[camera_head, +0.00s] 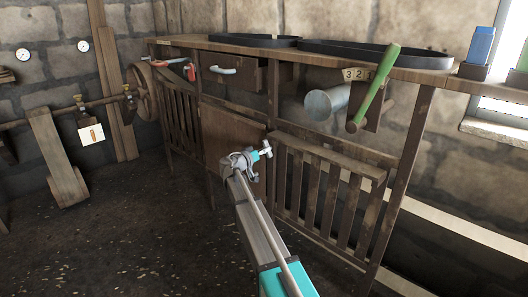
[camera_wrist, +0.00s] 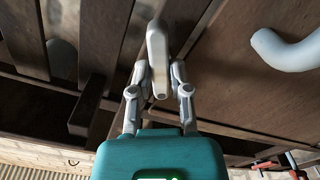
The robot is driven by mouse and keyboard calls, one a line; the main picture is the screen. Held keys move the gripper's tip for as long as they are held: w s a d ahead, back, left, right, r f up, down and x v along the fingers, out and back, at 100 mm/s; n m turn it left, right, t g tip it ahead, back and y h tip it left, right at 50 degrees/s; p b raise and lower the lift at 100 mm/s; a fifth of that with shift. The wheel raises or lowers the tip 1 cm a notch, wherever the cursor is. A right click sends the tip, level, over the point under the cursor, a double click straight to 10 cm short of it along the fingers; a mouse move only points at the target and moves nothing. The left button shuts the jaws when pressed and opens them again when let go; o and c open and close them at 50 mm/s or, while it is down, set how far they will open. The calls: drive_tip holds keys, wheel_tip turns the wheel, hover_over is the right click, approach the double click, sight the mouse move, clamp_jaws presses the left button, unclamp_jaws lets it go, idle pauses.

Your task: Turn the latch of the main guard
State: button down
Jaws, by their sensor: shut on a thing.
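The latch is a light grey lever with a rounded end. In the wrist view the latch (camera_wrist: 157,45) stands between the fingers, in front of a dark wooden post. My gripper (camera_wrist: 160,80) is shut on it, with a finger on each side. In the head view my gripper (camera_head: 256,155) is at the right edge of a brown wooden panel (camera_head: 228,135), which seems to be the guard. The end of the latch (camera_head: 266,148) sticks out past the fingers. The latch's mount is hidden, and I cannot tell its turn angle.
A curved grey handle (camera_wrist: 283,50) sits right of my gripper in the wrist view. Slatted panels (camera_head: 325,195) stand beside the guard. Above are a drawer (camera_head: 240,82), a grey cylinder (camera_head: 325,102) and a green lever (camera_head: 375,90). The floor (camera_head: 130,240) at left is open.

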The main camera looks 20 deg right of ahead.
drive_tip(key=shift+m, duration=2.8)
drive_tip(key=c, duration=0.6)
unclamp_jaws()
drive_tip(key=shift+v, duration=6)
